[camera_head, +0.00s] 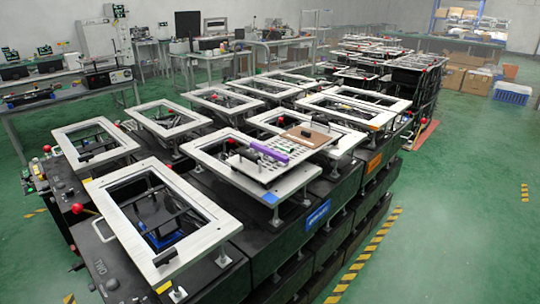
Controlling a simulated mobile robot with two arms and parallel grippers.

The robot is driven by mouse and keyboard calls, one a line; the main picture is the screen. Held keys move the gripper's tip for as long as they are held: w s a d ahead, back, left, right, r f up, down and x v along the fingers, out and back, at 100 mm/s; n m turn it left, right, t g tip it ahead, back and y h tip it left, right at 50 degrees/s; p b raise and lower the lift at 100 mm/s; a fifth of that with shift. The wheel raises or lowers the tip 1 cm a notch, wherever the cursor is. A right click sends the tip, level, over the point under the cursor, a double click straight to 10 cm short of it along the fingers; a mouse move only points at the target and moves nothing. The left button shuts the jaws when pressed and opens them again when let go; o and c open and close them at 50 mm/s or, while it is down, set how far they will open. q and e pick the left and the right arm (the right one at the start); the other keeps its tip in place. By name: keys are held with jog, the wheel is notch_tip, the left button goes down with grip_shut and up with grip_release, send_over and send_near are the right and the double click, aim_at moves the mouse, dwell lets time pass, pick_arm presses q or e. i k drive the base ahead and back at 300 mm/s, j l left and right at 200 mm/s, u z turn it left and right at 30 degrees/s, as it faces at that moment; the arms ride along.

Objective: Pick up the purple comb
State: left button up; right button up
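The purple comb (268,153) shows as a small elongated purple shape. It lies at a slant on a pale flat board (246,167) on top of one of the framed fixtures, near the middle of the view. A brown panel (322,140) is just to its right. The comb's teeth are too small to make out. Neither of my grippers is in view, and nothing is seen touching the comb.
Framed fixtures on black cabinets, such as the near one (211,237), form a dense block with raised edges. Small dark items lie around the board. Green floor (450,220) is open to the right, beyond yellow-black tape (364,256). Workbenches stand behind.

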aim_at(264, 151)
jog(key=z, duration=4.5)
jog(key=k, duration=0.7)
